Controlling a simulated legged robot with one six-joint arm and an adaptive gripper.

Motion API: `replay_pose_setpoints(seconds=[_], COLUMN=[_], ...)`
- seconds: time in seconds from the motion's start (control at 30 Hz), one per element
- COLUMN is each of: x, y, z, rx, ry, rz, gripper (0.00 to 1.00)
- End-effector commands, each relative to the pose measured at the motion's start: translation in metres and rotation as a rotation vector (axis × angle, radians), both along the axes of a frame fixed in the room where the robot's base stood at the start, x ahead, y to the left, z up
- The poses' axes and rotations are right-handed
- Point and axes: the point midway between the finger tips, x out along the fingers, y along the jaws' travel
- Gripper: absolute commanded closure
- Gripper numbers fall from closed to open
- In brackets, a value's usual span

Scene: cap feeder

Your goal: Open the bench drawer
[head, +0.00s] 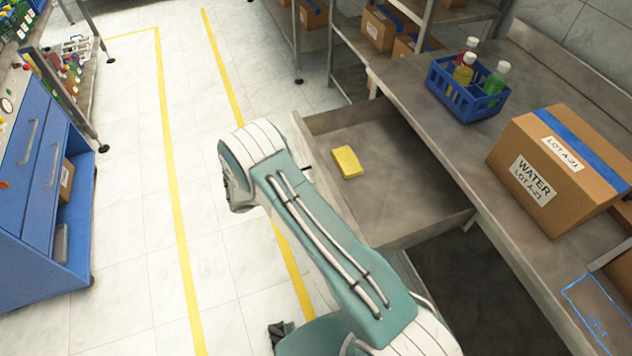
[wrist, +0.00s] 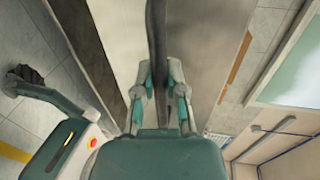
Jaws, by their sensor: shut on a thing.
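The metal bench drawer (head: 408,192) stands pulled out from under the steel bench (head: 470,148) in the head view. A yellow block (head: 347,162), like a sponge, lies inside it. In the wrist view my gripper (wrist: 158,84) has its two fingers on either side of a long dark bar, the drawer handle (wrist: 157,35), and is shut on it. The metal drawer front (wrist: 205,45) shows beside the bar. In the head view my arm hides the gripper and most of the handle.
On the bench stand a blue crate (head: 448,94) of bottles and a cardboard water box (head: 548,180). A blue cabinet (head: 38,190) stands at the left. Shelves with boxes (head: 385,30) are at the back. The pale floor (head: 130,230) between cabinet and drawer is clear.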

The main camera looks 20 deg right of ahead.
Motion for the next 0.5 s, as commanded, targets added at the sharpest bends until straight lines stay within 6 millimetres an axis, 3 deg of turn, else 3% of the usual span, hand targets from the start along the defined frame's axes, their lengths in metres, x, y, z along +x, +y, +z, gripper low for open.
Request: replay_pose_setpoints(seconds=[0.4, 0.43, 0.5], x=[-0.0030, -0.0030, -0.0030], y=[0.0021, 0.0021, 0.0020], z=[-0.0049, -0.0049, -0.0049], rx=[0.006, 0.006, 0.006], ry=[0.009, 0.008, 0.008], rz=[-0.002, -0.003, -0.003], gripper=[1.00, 0.76, 0.49])
